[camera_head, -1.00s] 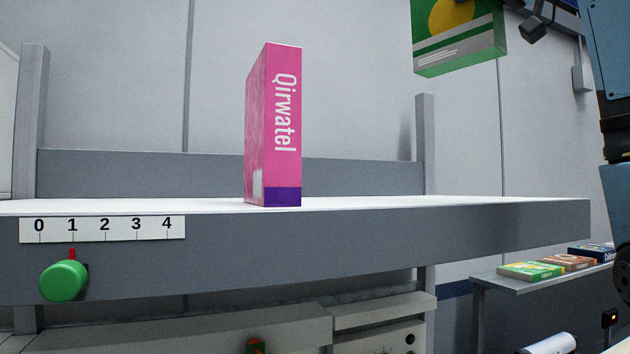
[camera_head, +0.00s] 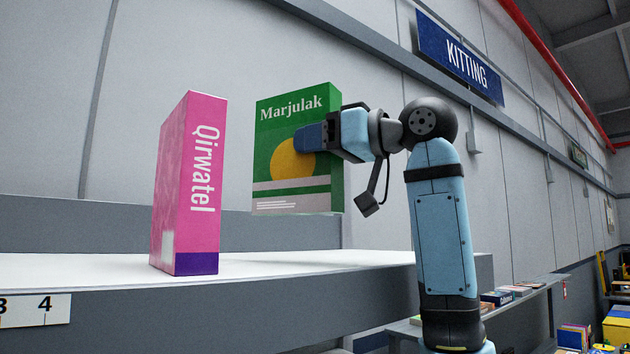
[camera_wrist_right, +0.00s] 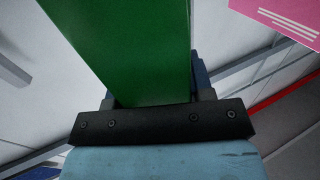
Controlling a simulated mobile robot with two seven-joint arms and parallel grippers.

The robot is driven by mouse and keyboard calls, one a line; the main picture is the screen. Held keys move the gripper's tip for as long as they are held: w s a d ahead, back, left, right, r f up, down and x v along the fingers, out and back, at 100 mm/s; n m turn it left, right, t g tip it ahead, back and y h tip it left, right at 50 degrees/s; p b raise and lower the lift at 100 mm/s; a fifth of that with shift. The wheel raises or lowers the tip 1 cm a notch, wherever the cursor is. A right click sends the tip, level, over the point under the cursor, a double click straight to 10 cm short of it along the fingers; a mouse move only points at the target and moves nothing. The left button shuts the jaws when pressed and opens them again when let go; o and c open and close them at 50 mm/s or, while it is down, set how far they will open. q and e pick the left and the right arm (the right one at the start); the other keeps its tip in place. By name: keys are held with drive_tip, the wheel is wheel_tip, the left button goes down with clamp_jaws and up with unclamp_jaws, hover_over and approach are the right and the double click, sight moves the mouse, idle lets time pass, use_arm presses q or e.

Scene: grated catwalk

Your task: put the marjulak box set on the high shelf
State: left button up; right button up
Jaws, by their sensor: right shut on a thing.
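The green Marjulak box (camera_head: 297,185), with a yellow circle and grey bands, is upright in the head view. My right gripper (camera_head: 310,138) is shut on its right side and holds it above the high shelf (camera_head: 300,261), to the right of the pink box. In the right wrist view the box (camera_wrist_right: 140,50) sits between the fingers. The far finger is hidden behind the box in the head view. My left gripper is in neither view.
A pink Qirwatel box (camera_head: 190,185) stands upright on the shelf to the left. Bare white shelf surface lies to its right. A lower side shelf (camera_head: 405,326) with several small boxes is at the right. A blue KITTING sign (camera_head: 459,57) hangs on the wall.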

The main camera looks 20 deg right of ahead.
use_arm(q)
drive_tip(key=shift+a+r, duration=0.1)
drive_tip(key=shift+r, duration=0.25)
use_arm(e)
wheel_tip(320, 180, down, 6)
drive_tip(key=shift+r, duration=0.1)
drive_tip(key=shift+s, duration=0.1)
